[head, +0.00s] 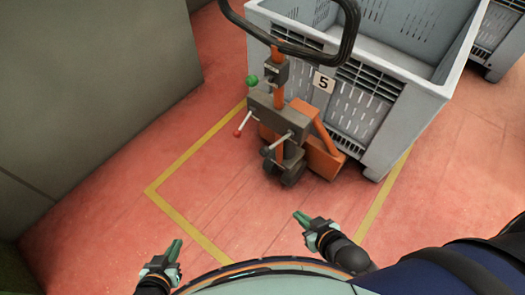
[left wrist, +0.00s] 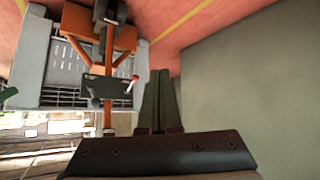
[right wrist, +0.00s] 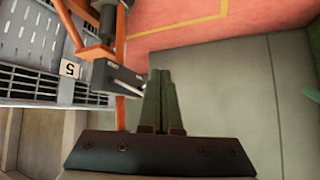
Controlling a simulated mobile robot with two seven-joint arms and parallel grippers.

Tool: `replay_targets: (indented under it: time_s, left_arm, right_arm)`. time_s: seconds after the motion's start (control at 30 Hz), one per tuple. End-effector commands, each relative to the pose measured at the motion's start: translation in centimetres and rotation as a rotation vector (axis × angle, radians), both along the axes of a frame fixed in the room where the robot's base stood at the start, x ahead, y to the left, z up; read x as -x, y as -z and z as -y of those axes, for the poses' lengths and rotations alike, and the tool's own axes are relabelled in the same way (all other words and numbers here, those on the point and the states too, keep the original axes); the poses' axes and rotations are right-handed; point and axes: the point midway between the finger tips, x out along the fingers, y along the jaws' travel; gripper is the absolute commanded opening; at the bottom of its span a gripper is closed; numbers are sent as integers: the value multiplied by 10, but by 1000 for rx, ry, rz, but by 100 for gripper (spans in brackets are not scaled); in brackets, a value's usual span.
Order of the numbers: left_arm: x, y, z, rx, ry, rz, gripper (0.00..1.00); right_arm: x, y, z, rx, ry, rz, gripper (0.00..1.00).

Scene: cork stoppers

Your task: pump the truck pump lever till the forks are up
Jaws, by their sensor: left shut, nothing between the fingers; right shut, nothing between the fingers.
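The orange pallet truck (head: 280,90) stands upright against a grey crate, its black looped handle (head: 347,35) at the top. A thin lever with a red knob (head: 237,133) sticks out from its grey pump block; a grey bar (head: 277,143) juts out beside it. A green knob (head: 252,80) sits higher up. I cannot tell which one is the pump lever. The red knob also shows in the left wrist view (left wrist: 135,78). My left gripper (head: 175,248) and right gripper (head: 298,216) are shut and empty, both apart from the truck. The forks are hidden.
The grey crate (head: 365,130) carries a label "5" and stands behind the truck. Another crate (head: 497,40) is at the top right. A grey wall (head: 90,90) rises at the left. Red floor with a yellow line (head: 185,220) lies clear between my grippers and the truck.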

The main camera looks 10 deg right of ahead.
Motion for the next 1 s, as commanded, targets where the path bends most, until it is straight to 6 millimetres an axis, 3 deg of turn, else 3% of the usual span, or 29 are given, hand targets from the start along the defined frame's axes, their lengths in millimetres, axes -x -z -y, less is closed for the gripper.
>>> replay_targets:
  time_s: [0.37, 0.7, 1.0]
  left_arm:
    - [-3, 9, 1, 2, 2, 12, 0]
    - [-29, 44, 8, 4, 29, 124, 0]
    - [-50, 69, 15, 6, 56, 235, 0]
  right_arm:
    - [-10, 7, -4, -46, 17, 39, 0]
    - [-73, 21, -20, -426, 136, 333, 0]
    - [-112, 20, -6, -833, 244, 596, 0]
